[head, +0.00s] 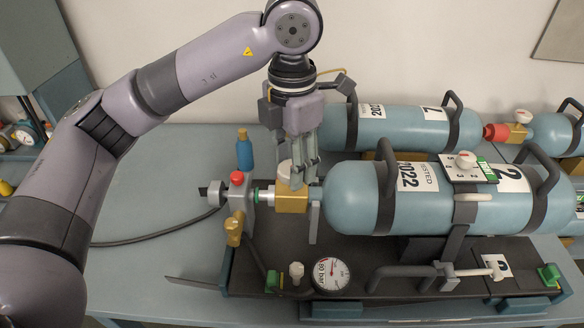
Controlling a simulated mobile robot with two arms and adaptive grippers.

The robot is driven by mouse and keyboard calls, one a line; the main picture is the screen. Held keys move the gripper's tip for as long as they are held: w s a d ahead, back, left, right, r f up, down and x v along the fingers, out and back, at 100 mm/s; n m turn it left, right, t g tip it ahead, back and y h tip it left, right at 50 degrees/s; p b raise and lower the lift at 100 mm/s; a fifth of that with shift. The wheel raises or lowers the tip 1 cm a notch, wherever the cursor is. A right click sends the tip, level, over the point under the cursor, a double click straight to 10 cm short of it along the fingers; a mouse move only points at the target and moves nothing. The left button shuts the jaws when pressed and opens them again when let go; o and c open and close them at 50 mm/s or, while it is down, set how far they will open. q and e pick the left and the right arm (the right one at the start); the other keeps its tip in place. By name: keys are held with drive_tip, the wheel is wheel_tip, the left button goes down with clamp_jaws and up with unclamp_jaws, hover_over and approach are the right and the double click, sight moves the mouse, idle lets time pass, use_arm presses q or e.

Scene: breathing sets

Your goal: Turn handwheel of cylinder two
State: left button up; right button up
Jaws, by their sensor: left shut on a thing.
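Cylinder two (350,200) is a light blue cylinder with dark straps, a "2" label and a "2022" tag, lying on its side on a dark base in the head view. Its brass valve (291,199) is at its left end. The pale handwheel (284,174) on top of the valve is partly hidden by my gripper. My left gripper (300,172) points down from above and is shut on the handwheel. The exact contact of its fingers is hard to see. My right gripper is not in view.
A grey block with a red knob (237,177) joins the valve's left side. A blue bottle (244,150) stands behind it. A gauge (331,274) is in front. Another blue cylinder (395,130) lies behind. The table (150,200) is mostly clear at left, apart from a black hose.

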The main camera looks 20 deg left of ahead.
use_arm(q)
drive_tip(key=m+b, duration=0.1)
drive_tip(key=m, duration=0.3)
drive_tip(key=shift+m, duration=0.3)
drive_tip(key=m+b, duration=0.1)
drive_tip(key=m, duration=0.3)
drive_tip(key=shift+m, duration=0.3)
drive_tip(key=m+b, duration=0.1)
drive_tip(key=m, duration=0.3)
drive_tip(key=shift+r+m, duration=0.1)
drive_tip(key=shift+m, duration=0.2)
drive_tip(key=m, duration=1)
drive_tip(key=shift+m, duration=0.4)
drive_tip(key=m, duration=0.5)
drive_tip(key=shift+m, duration=0.3)
drive_tip(key=m, duration=0.5)
drive_tip(key=shift+a, duration=0.1)
drive_tip(key=shift+m, duration=2.3)
